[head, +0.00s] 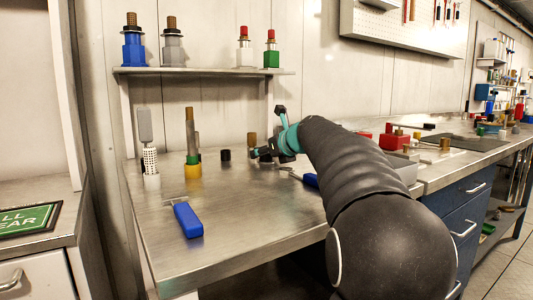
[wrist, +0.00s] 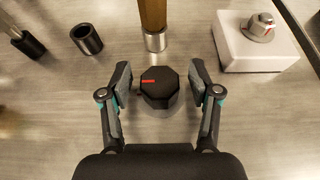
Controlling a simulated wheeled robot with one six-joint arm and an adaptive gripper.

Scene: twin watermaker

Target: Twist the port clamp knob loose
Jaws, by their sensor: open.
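A black, many-sided knob (wrist: 159,88) with a red line on its top stands on the metal surface in the wrist view. My gripper (wrist: 159,78) is open, with one finger on each side of this knob. Gaps show between the fingers and the knob, so nothing is held. In the head view my gripper (head: 268,152) is low over the bench, and the knob cannot be made out there. The picture does not label which knob is the port clamp knob.
A wooden-coloured post (wrist: 153,14) in a metal collar stands just beyond the knob. A white box (wrist: 254,48) with a grey knob (wrist: 261,27) is at right. A black hollow cylinder (wrist: 87,39) is at left. A blue-handled tool (head: 187,220) lies on the open bench front.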

